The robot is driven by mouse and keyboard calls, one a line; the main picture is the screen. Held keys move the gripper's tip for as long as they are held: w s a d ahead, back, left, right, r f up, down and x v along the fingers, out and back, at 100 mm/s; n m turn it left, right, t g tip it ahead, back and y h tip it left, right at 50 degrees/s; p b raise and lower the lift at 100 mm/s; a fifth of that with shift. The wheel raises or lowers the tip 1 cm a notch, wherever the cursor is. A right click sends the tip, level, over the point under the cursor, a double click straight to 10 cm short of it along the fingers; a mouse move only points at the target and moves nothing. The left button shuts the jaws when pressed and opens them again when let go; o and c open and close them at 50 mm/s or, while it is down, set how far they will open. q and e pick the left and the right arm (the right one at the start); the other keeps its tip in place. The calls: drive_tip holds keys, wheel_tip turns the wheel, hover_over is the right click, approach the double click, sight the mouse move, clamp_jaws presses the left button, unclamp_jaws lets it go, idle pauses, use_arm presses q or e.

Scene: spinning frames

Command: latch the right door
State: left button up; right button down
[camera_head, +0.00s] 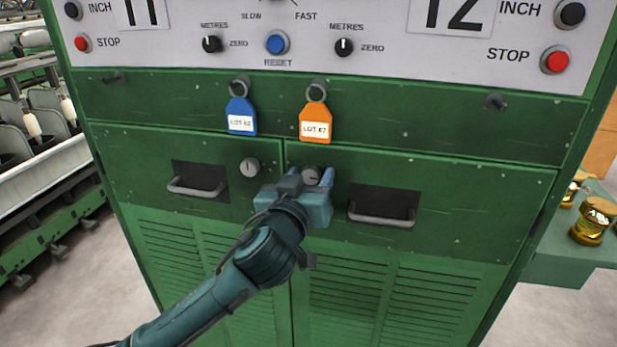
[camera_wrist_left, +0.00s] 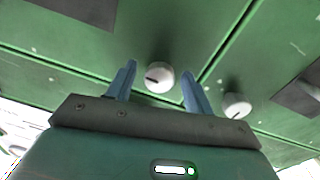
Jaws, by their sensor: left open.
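The right door (camera_head: 470,190) is a green panel with a dark recessed handle (camera_head: 382,208) and louvres below. It looks flush with the left door along the centre seam. Its latch knob (camera_head: 311,174) is a round grey knob near that seam, partly hidden by my gripper in the head view. In the left wrist view the knob (camera_wrist_left: 160,77) has a dark mark lying roughly sideways. My left gripper (camera_head: 298,182) is open, with its blue fingers on either side of this knob. Gaps show between knob and fingers. My right gripper is out of view.
The left door has its own knob (camera_head: 250,167), with an upright mark, and a handle (camera_head: 197,187). A blue tag (camera_head: 241,116) and an orange tag (camera_head: 316,122) hang above.

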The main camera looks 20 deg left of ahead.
use_arm(q)
clamp_jaws()
idle(0.5)
